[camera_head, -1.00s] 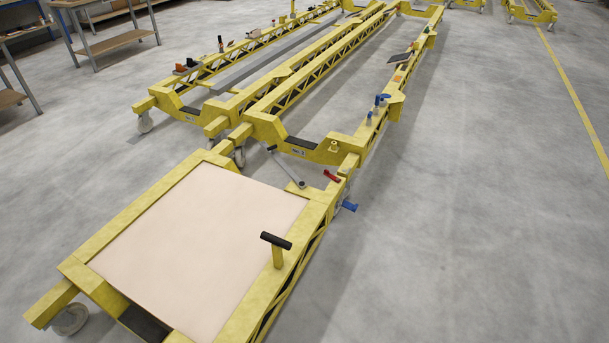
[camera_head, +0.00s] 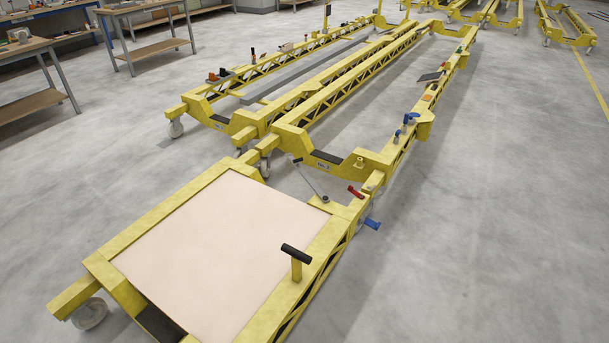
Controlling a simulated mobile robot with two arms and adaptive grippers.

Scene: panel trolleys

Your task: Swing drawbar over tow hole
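The drawbar (camera_head: 312,183) is a thin grey bar with a dark handle at its upper end. It slants from a pivot at the far right corner of the near yellow trolley (camera_head: 150,219) up toward the end beam of the trolley ahead. The tow hole is likely in the small yellow bracket (camera_head: 359,161) on that end beam, but the hole itself is too small to make out. The drawbar's handle end lies left of this bracket, apart from it. Neither of my grippers is in view.
The near trolley carries a pale panel (camera_head: 215,250) and a black-topped T-handle (camera_head: 296,262). A red lever (camera_head: 355,192) and a blue part (camera_head: 372,224) sit by its far right corner. Long yellow trolleys (camera_head: 350,75) stand ahead. Workbenches (camera_head: 150,28) line the left. Floor is clear at right.

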